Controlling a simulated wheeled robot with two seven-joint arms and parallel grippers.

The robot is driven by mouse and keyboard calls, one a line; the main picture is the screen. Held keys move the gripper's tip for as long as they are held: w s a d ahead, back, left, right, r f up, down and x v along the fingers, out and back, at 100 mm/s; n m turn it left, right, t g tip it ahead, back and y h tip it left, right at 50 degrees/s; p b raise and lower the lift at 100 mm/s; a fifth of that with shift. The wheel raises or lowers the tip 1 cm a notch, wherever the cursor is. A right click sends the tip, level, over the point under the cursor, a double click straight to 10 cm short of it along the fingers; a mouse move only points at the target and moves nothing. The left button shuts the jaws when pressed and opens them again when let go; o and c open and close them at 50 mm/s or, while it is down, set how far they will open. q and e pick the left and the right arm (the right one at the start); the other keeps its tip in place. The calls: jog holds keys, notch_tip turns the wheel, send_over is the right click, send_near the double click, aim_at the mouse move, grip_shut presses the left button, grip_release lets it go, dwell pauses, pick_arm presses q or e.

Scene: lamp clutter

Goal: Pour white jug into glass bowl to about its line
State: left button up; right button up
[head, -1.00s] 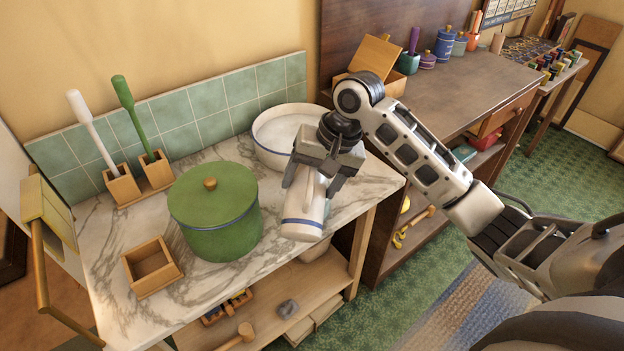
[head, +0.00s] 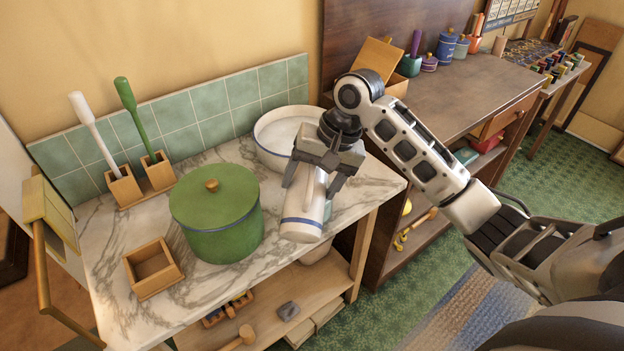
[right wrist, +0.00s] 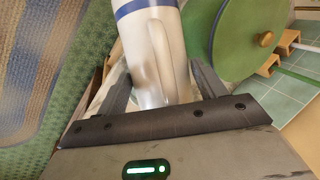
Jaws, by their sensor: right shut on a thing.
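My right gripper (head: 318,178) is shut on the white jug (head: 303,212) above the right part of the marble counter. The jug has a blue band near its lower end in the head view and looks tilted. In the right wrist view the jug (right wrist: 150,50) sits between the fingers (right wrist: 160,88); its banded end runs out of the picture. I cannot make out a glass bowl clearly; a small pale blue-green patch (head: 328,211) shows just right of the jug, mostly hidden. No stream of liquid is visible. My left gripper is not in view.
A wide white bowl (head: 268,157) stands behind the gripper. A green lidded pot (head: 222,228) stands left of the jug. An empty wooden box (head: 140,287) and wooden holders (head: 125,190) with two upright handled tools are further left. The counter's front edge runs close below the jug.

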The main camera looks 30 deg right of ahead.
jog(key=shift+r, duration=0.1)
dwell(0.3)
jog(key=shift+w+d+g, duration=0.1)
jog(key=shift+w+g, duration=0.05)
jog(key=shift+g, duration=0.15)
dwell(1.0)
dwell(1.0)
jog(key=shift+w, duration=0.1)
dwell(0.4)
